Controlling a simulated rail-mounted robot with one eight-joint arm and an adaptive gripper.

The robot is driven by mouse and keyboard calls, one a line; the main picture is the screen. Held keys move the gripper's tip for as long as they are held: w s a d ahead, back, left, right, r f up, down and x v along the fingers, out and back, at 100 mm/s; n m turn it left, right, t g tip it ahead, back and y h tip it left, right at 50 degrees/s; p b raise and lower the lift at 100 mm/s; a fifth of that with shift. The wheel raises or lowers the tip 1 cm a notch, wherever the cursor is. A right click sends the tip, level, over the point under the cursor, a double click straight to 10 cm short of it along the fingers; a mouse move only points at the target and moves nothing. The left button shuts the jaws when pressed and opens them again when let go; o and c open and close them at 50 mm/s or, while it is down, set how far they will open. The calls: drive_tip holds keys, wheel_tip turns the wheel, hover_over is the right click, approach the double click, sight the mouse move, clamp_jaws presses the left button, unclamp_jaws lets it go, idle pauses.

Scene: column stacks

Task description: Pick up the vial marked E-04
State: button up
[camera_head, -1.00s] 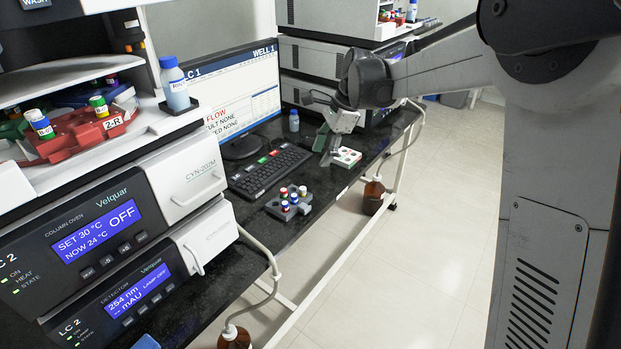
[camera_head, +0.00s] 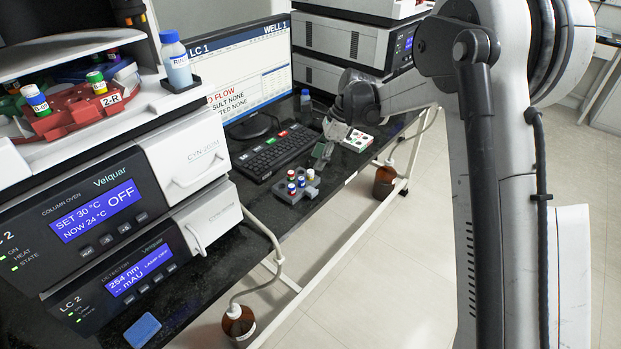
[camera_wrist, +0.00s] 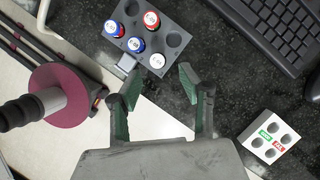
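A dark grey rack (camera_wrist: 184,54) holds several vials with white cap tops and red or blue sides. The rack also shows in the head view (camera_head: 309,190). My gripper (camera_wrist: 160,88) is open and empty, its fingers apart on the rack's near side. In the head view my gripper (camera_head: 323,154) is just beyond the rack.
A white block (camera_wrist: 259,129) with empty holes and red and green labels lies to the right. The keyboard (camera_head: 272,153) is beside the rack. The bench edge is close to the rack. More vials sit in a red holder (camera_head: 75,118) at left. A brown bottle (camera_head: 238,325) stands below.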

sight(312, 171)
drive_tip(key=shift+b+x, duration=0.35)
drive_tip(key=shift+x, duration=2.4)
drive_tip(key=shift+s, duration=0.2)
drive_tip(key=shift+c, duration=0.5)
drive_tip(key=c, duration=0.8)
